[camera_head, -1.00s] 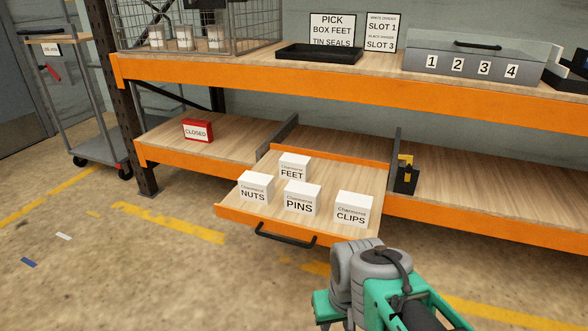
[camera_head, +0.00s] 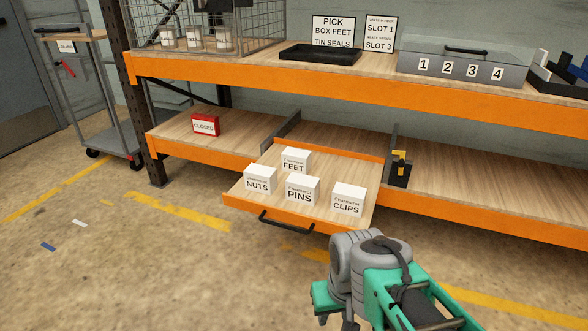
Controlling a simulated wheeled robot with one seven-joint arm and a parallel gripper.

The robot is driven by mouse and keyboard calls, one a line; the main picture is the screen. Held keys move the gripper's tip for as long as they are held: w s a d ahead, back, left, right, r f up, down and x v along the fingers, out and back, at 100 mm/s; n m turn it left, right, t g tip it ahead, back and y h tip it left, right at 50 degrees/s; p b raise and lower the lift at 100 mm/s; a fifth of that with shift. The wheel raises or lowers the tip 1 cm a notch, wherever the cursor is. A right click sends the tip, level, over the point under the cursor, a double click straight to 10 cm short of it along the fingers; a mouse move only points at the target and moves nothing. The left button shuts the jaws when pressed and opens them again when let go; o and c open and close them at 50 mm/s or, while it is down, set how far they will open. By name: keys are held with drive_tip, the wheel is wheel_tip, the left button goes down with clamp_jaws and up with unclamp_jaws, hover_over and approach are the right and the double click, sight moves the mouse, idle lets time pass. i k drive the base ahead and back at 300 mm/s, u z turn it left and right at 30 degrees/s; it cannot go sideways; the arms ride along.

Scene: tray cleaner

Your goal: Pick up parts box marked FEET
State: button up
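The white box marked FEET (camera_head: 295,162) stands at the back of a pulled-out wooden drawer (camera_head: 322,219) with an orange front edge. White boxes marked NUTS (camera_head: 258,180), PINS (camera_head: 302,190) and CLIPS (camera_head: 348,200) stand in front of it, and PINS and NUTS hide part of its lower front. My grey and green arm reaches in at the lower right, in front of the drawer and apart from the boxes. The fingertips of my gripper cannot be made out, so its opening is not shown.
A sign (camera_head: 333,31) above reads PICK BOX FEET, TIN SEALS. The orange-edged upper shelf (camera_head: 300,83) overhangs the back of the drawer. A black tray (camera_head: 320,53) and a grey case numbered 1 to 4 (camera_head: 465,68) are on it. A red CLOSED box (camera_head: 206,124) sits left. Floor ahead is clear.

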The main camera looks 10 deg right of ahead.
sight(293, 160)
drive_tip(key=u, duration=0.9)
drive_tip(key=i, duration=0.95)
drive_tip(key=z, duration=0.7)
drive_tip(key=i, duration=1.45)
drive_tip(key=z, duration=0.1)
